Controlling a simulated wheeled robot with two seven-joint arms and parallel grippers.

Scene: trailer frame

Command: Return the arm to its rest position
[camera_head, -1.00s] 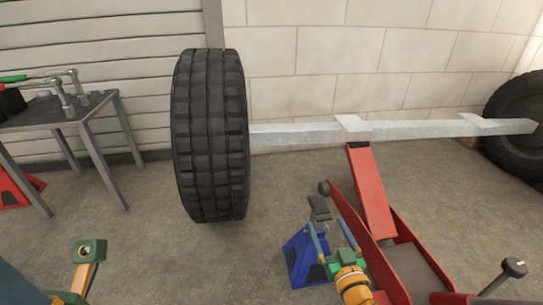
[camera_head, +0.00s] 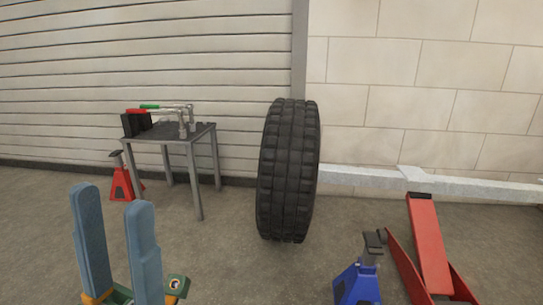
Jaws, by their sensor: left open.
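My left gripper (camera_head: 116,246) is at the lower left of the head view, with its two blue-grey fingers pointing up and apart. It is open, with nothing between the fingers, over bare floor in front of the table. My right gripper is not in view.
A grey metal table (camera_head: 172,135) with tools stands behind my left gripper. A red jack stand (camera_head: 122,184) is beside it. A tire (camera_head: 288,170) on a grey axle (camera_head: 370,178) stands at centre. A blue jack stand (camera_head: 357,285) and a red floor jack (camera_head: 428,245) are at lower right.

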